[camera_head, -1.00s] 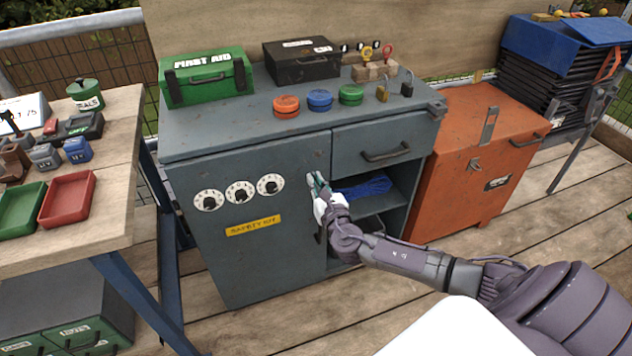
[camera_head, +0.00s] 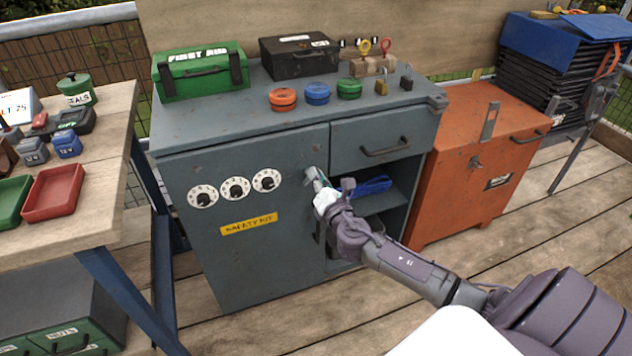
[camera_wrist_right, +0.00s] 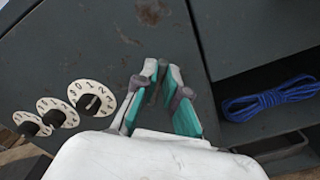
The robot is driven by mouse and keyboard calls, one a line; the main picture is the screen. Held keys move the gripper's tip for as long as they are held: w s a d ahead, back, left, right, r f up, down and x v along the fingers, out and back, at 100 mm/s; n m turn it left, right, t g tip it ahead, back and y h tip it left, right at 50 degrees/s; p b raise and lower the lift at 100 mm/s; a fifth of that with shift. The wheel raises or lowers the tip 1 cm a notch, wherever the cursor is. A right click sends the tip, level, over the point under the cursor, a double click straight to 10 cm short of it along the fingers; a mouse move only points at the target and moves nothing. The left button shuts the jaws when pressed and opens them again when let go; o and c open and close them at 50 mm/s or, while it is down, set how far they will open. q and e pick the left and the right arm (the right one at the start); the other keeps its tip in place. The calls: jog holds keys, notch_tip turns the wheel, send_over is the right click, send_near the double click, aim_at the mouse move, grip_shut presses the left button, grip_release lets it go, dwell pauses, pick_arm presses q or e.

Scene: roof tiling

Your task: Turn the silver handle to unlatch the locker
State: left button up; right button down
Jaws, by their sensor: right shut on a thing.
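The silver handle (camera_head: 309,174) is near the right edge of the door, mostly covered by my right gripper (camera_head: 315,180). In the right wrist view, the gripper's teal-padded fingers (camera_wrist_right: 161,80) are closed around the small grey handle (camera_wrist_right: 162,68), which shows between the fingertips. The door sits flush in its frame. My left gripper is not in view.
Right of the door are a drawer (camera_head: 372,141) and an open shelf with blue rope (camera_head: 370,187). An orange chest (camera_head: 470,170) stands to the right. A wooden workbench (camera_head: 110,200) stands to the left. The wooden floor in front is clear.

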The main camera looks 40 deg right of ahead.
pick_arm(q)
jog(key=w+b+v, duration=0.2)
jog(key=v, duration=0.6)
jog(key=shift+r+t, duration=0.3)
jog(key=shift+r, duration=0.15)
pick_arm(e)
jog(key=shift+d+f+m, duration=0.1)
jog(key=shift+f+m, duration=0.05)
jog(key=shift+m, duration=1.5)
jog(key=shift+d+f+m, duration=0.15)
jog(key=shift+f+m, duration=0.05)
jog(key=shift+m, duration=1.4)
jog(key=shift+d+f+m, duration=0.1)
jog(key=shift+f+m, duration=0.05)
jog(key=shift+m, duration=1.5)
jog(key=c, duration=1.2)
grip_release()
jog(key=shift+c, duration=0.2)
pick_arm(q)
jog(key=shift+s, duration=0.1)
pick_arm(e)
jog(key=shift+s+f, duration=0.1)
